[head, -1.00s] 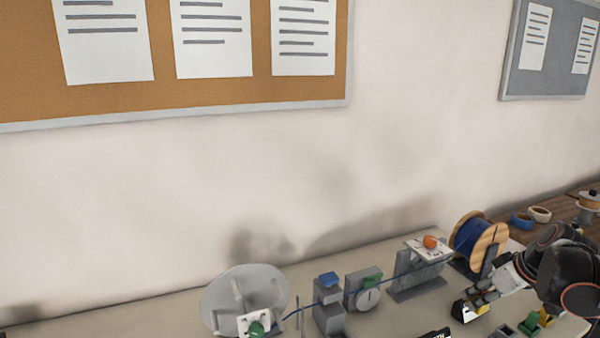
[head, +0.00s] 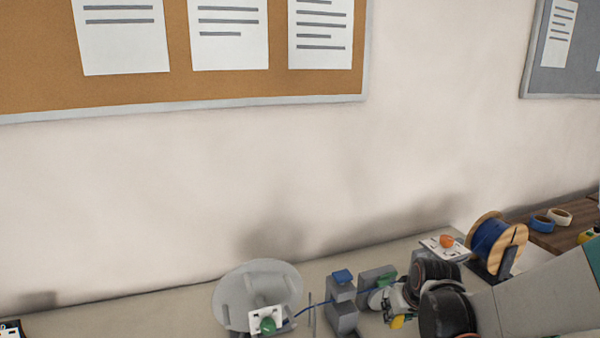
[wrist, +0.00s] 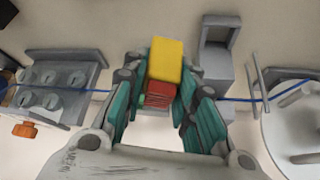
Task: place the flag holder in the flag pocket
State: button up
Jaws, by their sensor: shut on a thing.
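The flag holder (wrist: 166,60), a yellow block with a red ribbed part, is held between the teal-padded fingers of my gripper (wrist: 160,88) in the wrist view. A bit of its yellow (head: 397,321) shows below my gripper (head: 388,302) in the head view. My gripper is just right of the grey stands along the blue wire. A grey block with a square opening (wrist: 231,68) stands just right of the holder in the wrist view, apart from it. I cannot tell whether this opening is the flag pocket.
A wooden spool of blue wire (head: 512,236) and a plate with an orange knob (head: 446,241) are at the right. The blue wire (wrist: 240,99) runs across the wrist view.

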jog(key=shift+m, duration=0.3)
jog(key=a, duration=0.2)
jog(key=a+f, duration=0.1)
jog(key=a, duration=0.1)
jog(key=shift+a, duration=0.1)
jog(key=shift+s, duration=0.15)
